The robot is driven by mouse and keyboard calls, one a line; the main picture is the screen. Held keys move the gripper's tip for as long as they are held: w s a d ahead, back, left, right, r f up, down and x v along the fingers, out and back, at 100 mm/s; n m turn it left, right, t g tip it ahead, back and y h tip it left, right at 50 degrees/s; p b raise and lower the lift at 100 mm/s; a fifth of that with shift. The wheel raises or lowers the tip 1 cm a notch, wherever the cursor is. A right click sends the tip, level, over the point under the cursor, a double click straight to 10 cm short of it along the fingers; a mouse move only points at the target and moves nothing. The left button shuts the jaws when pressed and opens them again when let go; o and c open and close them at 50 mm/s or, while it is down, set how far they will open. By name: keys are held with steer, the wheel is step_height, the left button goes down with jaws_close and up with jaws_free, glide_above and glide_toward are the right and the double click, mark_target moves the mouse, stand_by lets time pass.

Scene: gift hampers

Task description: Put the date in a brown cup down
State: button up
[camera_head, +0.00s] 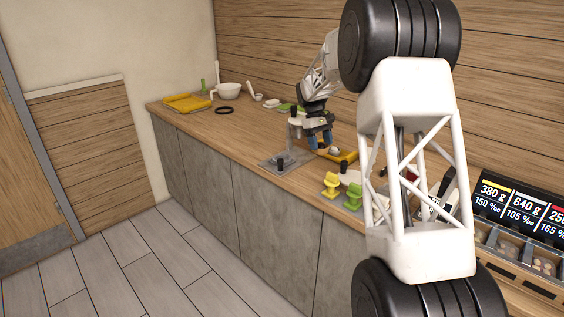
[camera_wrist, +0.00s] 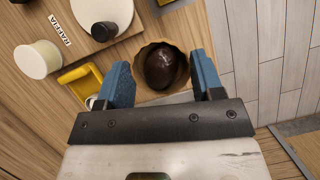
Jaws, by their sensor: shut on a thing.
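A dark, glossy date (camera_wrist: 167,68) sits in a brown cup (camera_wrist: 150,95) between the blue fingers of my gripper (camera_wrist: 163,76) in the wrist view. The fingers are shut on the cup from both sides, and the date shows from above. The cup is too small there to make out clearly. The wrist view does not show clearly whether its base touches anything.
A grey plate with a black knob (camera_head: 280,163) lies left of my gripper. Yellow and green stands (camera_head: 331,185) are at the counter's front. A white bowl (camera_head: 229,90), black ring (camera_head: 224,110) and another yellow tray (camera_head: 190,102) are farther left.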

steer(key=w+a+f+n+t+h, duration=0.1)
steer(key=w+a+n+t, duration=0.4)
steer(key=w+a+n, duration=0.8)
steer(key=shift+w+a+n+t+h, duration=0.35)
steer(key=shift+a+n, duration=0.35)
steer(key=shift+n, duration=0.8)
steer(key=shift+f, duration=0.1)
glide_above(285, 160)
steer(key=a, duration=0.2)
steer(key=shift+s+d+f, duration=0.1)
steer(key=shift+s+f, duration=0.05)
steer(key=shift+f, duration=1.1)
steer(key=shift+s+d+f, duration=0.1)
steer(key=shift+f, duration=1.15)
steer(key=shift+f, duration=2.5)
steer(key=shift+f, duration=0.15)
steer(key=o, duration=1)
